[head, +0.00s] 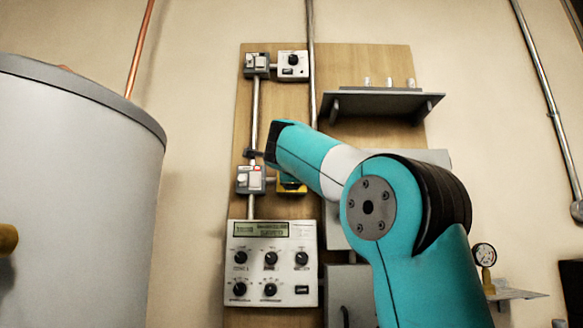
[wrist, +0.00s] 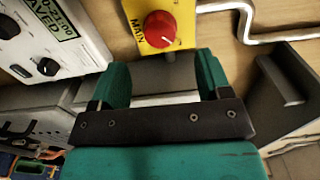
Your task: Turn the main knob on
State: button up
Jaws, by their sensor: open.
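The main knob is a round red knob (wrist: 160,29) on a yellow box (wrist: 183,12) marked MAIN, at the top of the wrist view. A light line shows on the knob's face. In the head view a small part of the yellow box (head: 291,187) shows beneath my arm, and the knob is hidden. My gripper (wrist: 160,70) is open and empty, with its teal fingers apart. In the wrist view the knob appears beyond the fingertips, between their lines. I see no contact. In the head view my arm hides most of the gripper.
A grey control panel (head: 272,283) with a display and several black knobs is below the yellow box. Small switch boxes (head: 251,180) and a conduit (head: 254,118) are to its left. A dark shelf (head: 384,104) juts out at upper right. A large grey tank (head: 75,200) stands left.

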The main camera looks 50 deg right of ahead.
jog(key=b+v, duration=0.1)
jog(key=v, duration=1)
jog(key=shift+s, duration=0.1)
jog(key=w+a+f+n+t+y+p, duration=0.2)
jog(key=w+a+f+n+y+p, duration=0.1)
jog(key=w+a+f+n+y, duration=0.65)
jog(key=s+a+f+n+g+y+p, duration=0.1)
jog(key=a+f+n+g+y+p, duration=0.15)
jog(key=a+f+n, duration=0.7)
jog(key=s+a+f+n+g+y+p, duration=0.35)
jog(key=s+a+f+n+g, duration=0.25)
jog(key=s+a+f+n, duration=0.55)
jog(key=s+a+f+n+g+y+p, duration=0.1)
jog(key=s+f+n+g, duration=0.3)
jog(key=s+f, duration=0.4)
jog(key=s+a+g+y, duration=0.1)
jog(key=s, duration=0.4)
jog(key=shift+a+f+n+p, duration=0.2)
jog(key=shift+n+p, duration=0.15)
